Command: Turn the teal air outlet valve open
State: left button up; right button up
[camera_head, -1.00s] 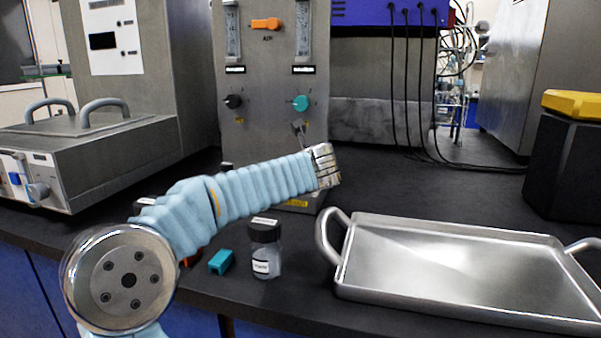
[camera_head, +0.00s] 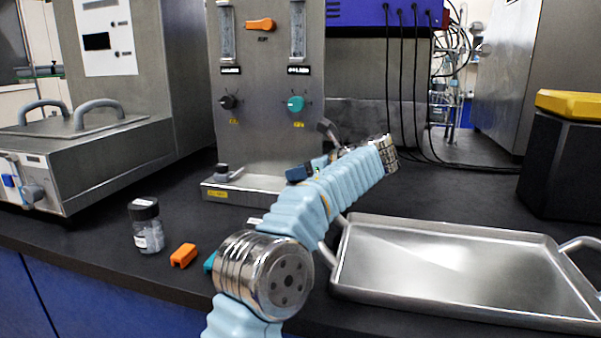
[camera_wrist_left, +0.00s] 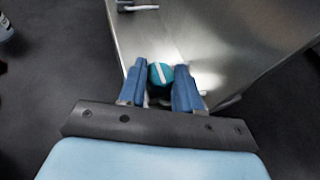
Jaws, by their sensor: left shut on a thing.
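My left gripper (camera_wrist_left: 160,88) has its two blue fingers on either side of a round teal valve knob (camera_wrist_left: 160,74) with a white stripe across its top. It is shut on the knob. In the head view my left gripper (camera_head: 304,172) is at the lower right of the grey panel (camera_head: 262,140), largely behind my own arm, which hides the held knob there. A separate teal knob (camera_head: 295,103) sits higher on the panel, beside a black knob (camera_head: 228,102). My right gripper is not in view.
A steel tray (camera_head: 455,228) lies to the right of my arm. A labelled jar (camera_head: 147,226), an orange block (camera_head: 183,255) and a partly hidden teal block (camera_head: 209,262) stand near the front edge. A black knob (camera_head: 222,170) sits on the panel's base at left.

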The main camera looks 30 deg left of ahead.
pick_arm(q)
jog(key=shift+g, duration=0.3)
jog(key=o, duration=1)
jog(key=shift+o, duration=0.2)
